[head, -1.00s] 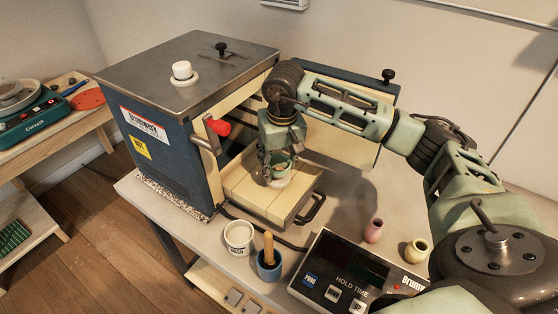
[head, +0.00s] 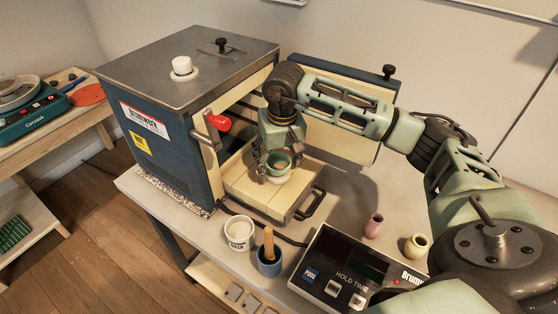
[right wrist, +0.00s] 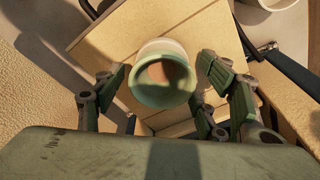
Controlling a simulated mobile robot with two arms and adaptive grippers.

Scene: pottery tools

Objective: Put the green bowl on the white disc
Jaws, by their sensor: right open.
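The green bowl (head: 278,161) sits on the pale brick slab (head: 240,184) in front of the kiln. In the right wrist view the bowl (right wrist: 163,92) has a green rim, a brownish inside and a pale band behind it. Whether that pale band is the bowl's own side or the white disc beneath it, I cannot tell. My right gripper (head: 280,158) is open, its fingers on either side of the bowl; the fingers also show in the right wrist view (right wrist: 165,85), apart from the bowl. My left gripper is not in view.
The kiln (head: 185,115) stands left of my right gripper, with a red-knobbed lever. The slab's black handle (head: 312,205) faces front. A white tub (head: 239,235), a blue pot (head: 269,262), a control box (head: 345,275) and two small vases (head: 373,225) stand nearby.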

